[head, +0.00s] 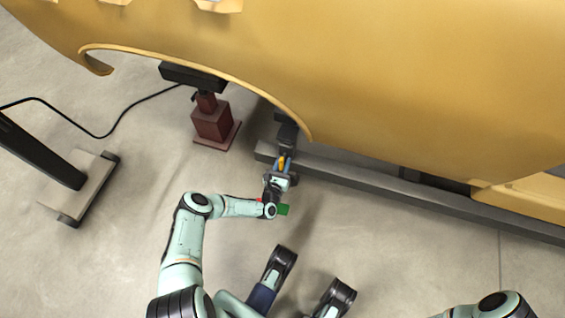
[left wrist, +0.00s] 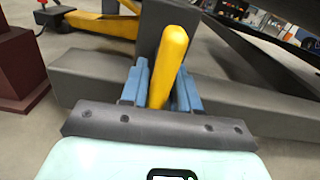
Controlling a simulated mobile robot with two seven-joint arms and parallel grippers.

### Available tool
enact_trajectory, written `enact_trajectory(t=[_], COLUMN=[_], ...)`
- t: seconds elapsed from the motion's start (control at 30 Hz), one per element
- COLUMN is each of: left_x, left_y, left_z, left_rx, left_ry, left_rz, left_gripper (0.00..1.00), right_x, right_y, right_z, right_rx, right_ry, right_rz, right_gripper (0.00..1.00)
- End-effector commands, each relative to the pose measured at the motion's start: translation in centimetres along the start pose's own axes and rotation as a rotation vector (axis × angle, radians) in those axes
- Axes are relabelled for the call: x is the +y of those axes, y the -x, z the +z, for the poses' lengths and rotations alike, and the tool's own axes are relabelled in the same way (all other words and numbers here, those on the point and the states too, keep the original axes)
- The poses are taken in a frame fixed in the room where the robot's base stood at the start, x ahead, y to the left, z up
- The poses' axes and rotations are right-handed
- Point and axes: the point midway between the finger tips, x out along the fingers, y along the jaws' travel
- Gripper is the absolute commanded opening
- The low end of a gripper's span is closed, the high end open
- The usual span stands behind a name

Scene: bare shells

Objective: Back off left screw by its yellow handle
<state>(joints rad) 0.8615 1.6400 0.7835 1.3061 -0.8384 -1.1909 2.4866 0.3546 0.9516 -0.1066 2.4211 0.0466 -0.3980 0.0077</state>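The yellow handle (left wrist: 168,62) stands upright and slightly tilted in the left wrist view, in front of a dark grey post. My left gripper (left wrist: 160,88) has its two blue fingers on either side of the handle's lower part, close against it, so it looks shut on it. In the head view the yellow handle (head: 282,162) is a small patch at the tip of my left gripper (head: 281,168), beneath the edge of the yellow shell. The screw itself cannot be made out. My right gripper is out of view; only part of its arm shows at bottom right.
A large yellow body shell (head: 400,80) overhangs the work spot. A long dark grey beam (head: 400,187) lies along the floor under it. A dark red jack-like stand (head: 212,121) is to the left, with a black cable (head: 100,134) beyond. Open concrete floor lies in front.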

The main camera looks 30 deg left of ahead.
Motion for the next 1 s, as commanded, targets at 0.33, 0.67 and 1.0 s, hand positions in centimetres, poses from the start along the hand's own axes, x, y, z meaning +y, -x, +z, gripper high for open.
enact_trajectory(t=[0.33, 0.67, 1.0], left_x=[0.1, 0.1, 0.0], left_y=[0.1, 5.4, 12.0], left_z=[0.0, 0.1, 0.1], left_rx=[0.000, 0.004, 0.002], left_ry=[-0.003, -0.001, -0.001], left_rz=[0.001, 0.001, 0.000], left_gripper=[0.43, 0.43, 0.43], right_x=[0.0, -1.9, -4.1], right_y=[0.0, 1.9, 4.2], right_z=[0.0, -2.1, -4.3], right_rx=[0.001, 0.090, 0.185], right_ry=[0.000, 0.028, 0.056], right_rz=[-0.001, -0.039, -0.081], right_gripper=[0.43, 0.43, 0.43])
